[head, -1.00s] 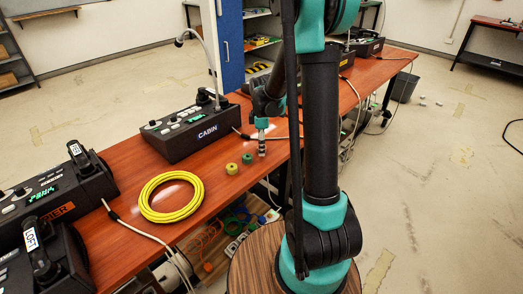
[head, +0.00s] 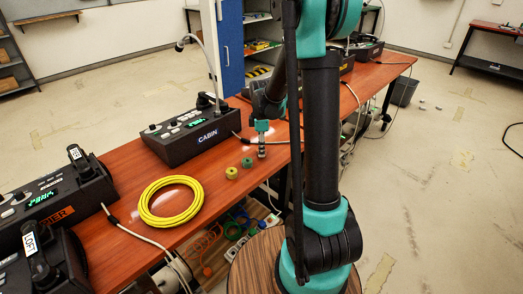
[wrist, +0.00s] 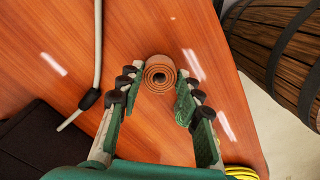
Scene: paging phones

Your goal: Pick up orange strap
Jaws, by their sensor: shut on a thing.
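The orange strap (wrist: 159,74) is a small brownish-orange roll, its spiral end facing the camera in the wrist view. My gripper (wrist: 158,82) has its ribbed green fingers on either side of the roll, shut on it near the tips. In the head view my gripper (head: 261,154) points down at the wooden table, right of the yellow and green rolls. The strap cannot be made out there. Whether it touches the tabletop is unclear.
A yellow roll (head: 231,173) and a green roll (head: 247,162) stand close by. A yellow cable coil (head: 171,202) lies to their left. The CABIN paging console (head: 185,136) stands behind. A white cable (wrist: 96,58) crosses the table (wrist: 50,45).

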